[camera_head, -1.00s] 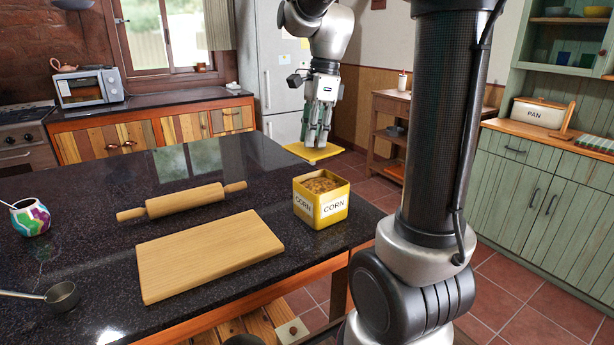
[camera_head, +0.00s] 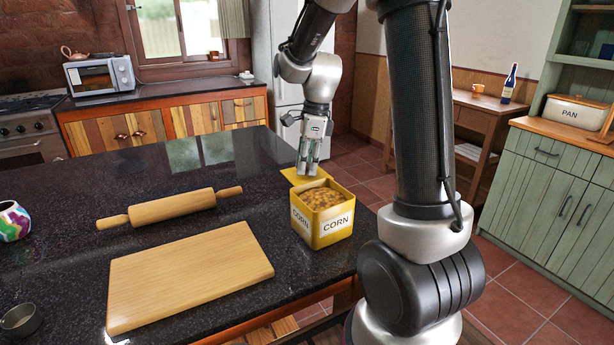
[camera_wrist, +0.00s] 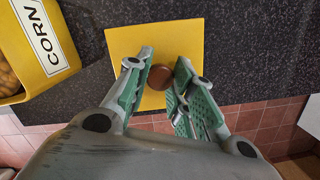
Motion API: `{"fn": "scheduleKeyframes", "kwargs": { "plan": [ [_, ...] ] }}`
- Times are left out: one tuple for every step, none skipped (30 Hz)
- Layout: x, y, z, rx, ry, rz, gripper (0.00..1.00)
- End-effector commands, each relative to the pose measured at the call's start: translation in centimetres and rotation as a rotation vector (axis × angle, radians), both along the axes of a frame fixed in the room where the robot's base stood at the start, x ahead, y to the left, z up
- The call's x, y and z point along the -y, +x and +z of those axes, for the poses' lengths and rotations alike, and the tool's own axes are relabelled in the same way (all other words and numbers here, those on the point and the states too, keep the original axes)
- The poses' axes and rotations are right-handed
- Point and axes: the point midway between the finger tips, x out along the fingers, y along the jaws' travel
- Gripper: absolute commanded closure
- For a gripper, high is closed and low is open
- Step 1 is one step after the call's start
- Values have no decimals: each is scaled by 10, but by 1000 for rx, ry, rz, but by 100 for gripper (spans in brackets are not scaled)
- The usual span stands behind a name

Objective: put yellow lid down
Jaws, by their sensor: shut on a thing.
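The yellow lid (camera_head: 297,176) is a flat square with a round brown knob. It is just behind the open yellow corn box (camera_head: 322,227) at the right end of the dark counter. In the wrist view the lid (camera_wrist: 128,40) lies flat over the counter's edge zone, beside the corn box (camera_wrist: 38,45) and apart from it. My gripper (camera_head: 308,170) points down and is shut on the lid's knob, which shows between the fingers (camera_wrist: 164,62) in the wrist view. I cannot tell whether the lid touches the counter.
A rolling pin (camera_head: 170,207) and a wooden board (camera_head: 190,277) lie on the dark counter (camera_head: 60,240). A colourful cup (camera_head: 12,221) and a metal scoop (camera_head: 21,319) are at the left. The counter behind the rolling pin is clear. Tiled floor lies beyond its right edge.

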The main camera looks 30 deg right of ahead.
Motion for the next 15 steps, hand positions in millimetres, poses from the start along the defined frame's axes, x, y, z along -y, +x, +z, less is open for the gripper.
{"fn": "scheduleKeyframes", "kwargs": {
  "plan": [
    [0, -1, -5, -3, 0, -1, 99],
    [0, -1, -9, -3, 0, -1, 99],
    [0, -1, -15, -3, 0, -1, 99],
    [0, -1, -20, -3, 0, -1, 99],
    [0, -1, -24, -3, 0, -2, 99],
    [0, -1, -30, -4, 1, -1, 99],
    [0, -1, -34, -3, 1, -2, 99],
    [0, -1, -35, -2, 1, -2, 99],
    [0, 0, -36, -1, 0, -1, 99],
    [0, 0, -36, 0, 1, -1, 99],
    [0, 0, -35, 0, 1, -1, 99],
    [0, 0, -35, 0, 1, -1, 99],
    [0, 0, -35, 0, 1, -1, 99],
    [0, 0, -35, 0, 0, -1, 99],
    [0, 0, -36, 0, 0, -1, 99]
  ]
}}
